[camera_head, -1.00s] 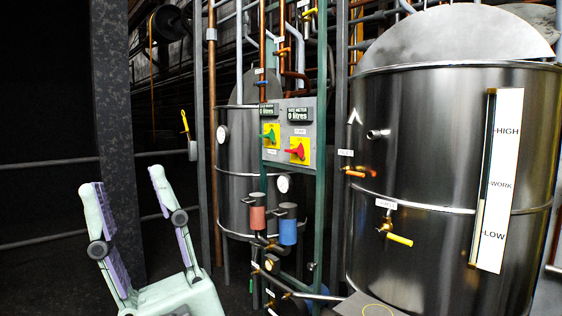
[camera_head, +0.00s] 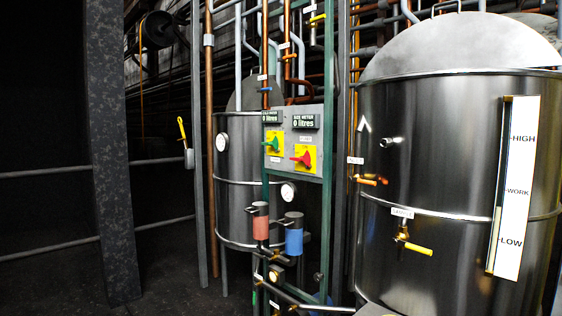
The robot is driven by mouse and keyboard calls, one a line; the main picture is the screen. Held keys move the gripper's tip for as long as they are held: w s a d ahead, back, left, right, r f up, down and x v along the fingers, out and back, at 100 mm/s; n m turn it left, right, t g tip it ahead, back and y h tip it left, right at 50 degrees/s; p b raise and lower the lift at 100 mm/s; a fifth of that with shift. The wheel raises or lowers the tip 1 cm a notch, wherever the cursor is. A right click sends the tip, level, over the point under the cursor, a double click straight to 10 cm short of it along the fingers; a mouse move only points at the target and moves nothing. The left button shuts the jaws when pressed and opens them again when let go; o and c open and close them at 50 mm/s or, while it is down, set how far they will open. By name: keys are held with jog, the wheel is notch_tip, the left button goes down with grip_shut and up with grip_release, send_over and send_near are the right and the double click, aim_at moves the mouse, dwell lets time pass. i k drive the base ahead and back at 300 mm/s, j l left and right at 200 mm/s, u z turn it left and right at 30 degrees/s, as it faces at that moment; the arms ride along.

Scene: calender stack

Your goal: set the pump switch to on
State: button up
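A grey panel (camera_head: 312,138) on a green frame carries two rotary switches on yellow plates. The left switch (camera_head: 272,143) has a green handle and the right switch (camera_head: 303,158) has a red handle. Both handles look tilted. Small labels sit by them, too small to read, so I cannot tell which is the pump switch. Two dark meters above the switches show "0 litres". My gripper is not in view.
A large steel tank (camera_head: 420,265) with a level scale (camera_head: 515,190) and yellow-handled taps fills the right side. A smaller tank (camera_head: 232,165) stands behind the panel. Red (camera_head: 261,227) and blue (camera_head: 294,240) cylinders sit below it. A dark post (camera_head: 115,180) stands left; floor between is open.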

aim_at(307, 158)
jog(key=z, duration=0.45)
jog(key=i+j+z, duration=0.45)
jog(key=j, duration=0.25)
jog(key=i+j+z, duration=0.25)
jog(key=i+j, duration=0.15)
jog(key=j, duration=0.3)
jog(key=i+j, duration=0.15)
jog(key=j, duration=0.3)
jog(key=i+j+z, duration=0.1)
jog(key=j, duration=0.3)
jog(key=i+j, duration=0.15)
jog(key=j, duration=0.3)
jog(key=i+j, duration=0.1)
jog(key=j, duration=0.35)
jog(key=i+j+z, duration=0.1)
jog(key=j, duration=0.35)
